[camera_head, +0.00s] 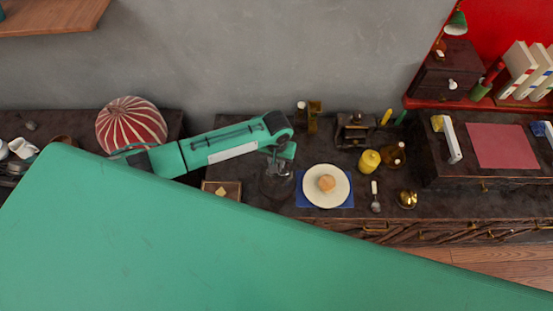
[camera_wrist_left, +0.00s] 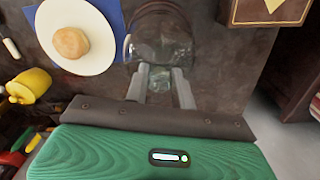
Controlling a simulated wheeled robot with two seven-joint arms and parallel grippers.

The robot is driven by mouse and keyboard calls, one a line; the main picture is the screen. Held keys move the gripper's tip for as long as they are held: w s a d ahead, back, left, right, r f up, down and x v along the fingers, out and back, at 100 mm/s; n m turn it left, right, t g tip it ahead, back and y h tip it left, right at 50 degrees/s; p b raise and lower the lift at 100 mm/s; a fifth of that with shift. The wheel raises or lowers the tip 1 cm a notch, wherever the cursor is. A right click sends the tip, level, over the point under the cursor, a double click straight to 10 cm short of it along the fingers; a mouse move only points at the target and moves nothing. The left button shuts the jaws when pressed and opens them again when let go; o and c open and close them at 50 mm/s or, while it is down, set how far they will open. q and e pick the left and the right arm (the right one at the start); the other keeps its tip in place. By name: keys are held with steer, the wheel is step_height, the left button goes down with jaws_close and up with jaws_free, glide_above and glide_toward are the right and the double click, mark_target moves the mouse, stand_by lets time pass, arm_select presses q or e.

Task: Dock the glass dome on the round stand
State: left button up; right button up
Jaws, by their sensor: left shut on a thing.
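The clear glass dome (camera_head: 277,188) is faint against the dark counter in the head view, just left of the plate. In the left wrist view the dome (camera_wrist_left: 160,38) lies straight beyond the fingers. My left gripper (camera_head: 280,163) is shut on the dome's top part; its two grey fingers (camera_wrist_left: 162,88) stand on either side of it. I cannot tell whether the dome's rim touches the counter. The plate (camera_wrist_left: 95,58) is left of the dome in the wrist view. My right gripper is not in view.
The plate lies on a blue cloth (camera_head: 302,200). A small wooden tray (camera_head: 209,187) with a yellow piece is left of the dome. A striped balloon-like object (camera_head: 131,126) is far left.

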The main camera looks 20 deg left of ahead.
arm_select(q)
steer(key=shift+f, duration=0.5)
steer(key=o, duration=0.7)
step_height(320, 180, up, 3)
steer(key=p, duration=0.3)
steer(key=shift+r, duration=0.35)
step_height(320, 180, up, 2)
steer(key=shift+r, duration=2.65)
